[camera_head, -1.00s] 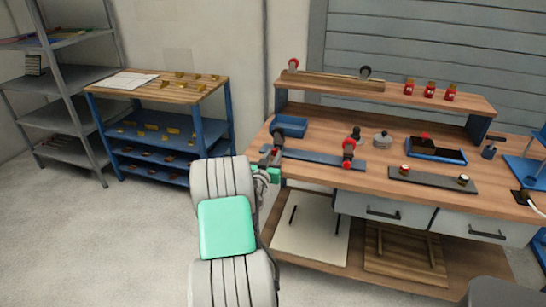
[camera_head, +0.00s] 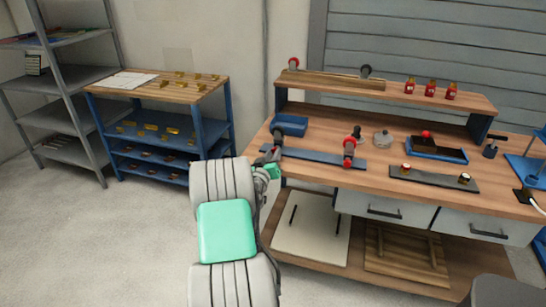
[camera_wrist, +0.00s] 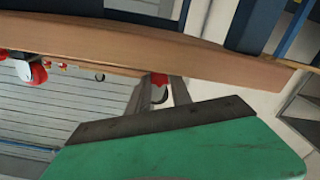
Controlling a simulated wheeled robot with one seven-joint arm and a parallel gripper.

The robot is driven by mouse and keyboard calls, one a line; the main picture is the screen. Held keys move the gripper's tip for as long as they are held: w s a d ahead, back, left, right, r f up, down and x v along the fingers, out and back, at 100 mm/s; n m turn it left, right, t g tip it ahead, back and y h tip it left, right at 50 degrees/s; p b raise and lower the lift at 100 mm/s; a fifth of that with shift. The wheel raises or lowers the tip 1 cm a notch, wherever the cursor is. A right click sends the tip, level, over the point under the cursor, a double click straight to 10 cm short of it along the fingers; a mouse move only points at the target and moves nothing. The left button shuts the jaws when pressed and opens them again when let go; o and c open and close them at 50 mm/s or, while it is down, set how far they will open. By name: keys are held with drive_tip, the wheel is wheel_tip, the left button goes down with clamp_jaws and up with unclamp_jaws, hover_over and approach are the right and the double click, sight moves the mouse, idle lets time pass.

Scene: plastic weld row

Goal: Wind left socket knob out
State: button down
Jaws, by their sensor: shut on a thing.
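The left socket (camera_head: 277,138) stands at the left end of a blue-grey strip (camera_head: 316,156) on the bench. Its red knob (camera_wrist: 159,79) shows in the wrist view between my two grey fingers. My gripper (camera_head: 273,158) comes to it from the front, and its fingers (camera_wrist: 158,93) are shut on the knob. Most of the knob is hidden by the fingers and the wrist. The right socket (camera_head: 349,150), black and red, stands further along the strip, apart from my gripper. It has a red knob at its front.
A blue tray (camera_head: 290,125) sits behind the strip. A dark plate (camera_head: 434,179) with two small knobs lies to the right. The wooden bench edge (camera_wrist: 220,62) runs close above my fingers in the wrist view. A blue shelf cart (camera_head: 160,92) stands left, with open floor before it.

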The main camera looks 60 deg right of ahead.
drive_tip(key=shift+n, duration=1)
drive_tip(key=c, duration=1.1)
unclamp_jaws()
drive_tip(key=shift+c, duration=0.2)
drive_tip(key=shift+f, duration=0.1)
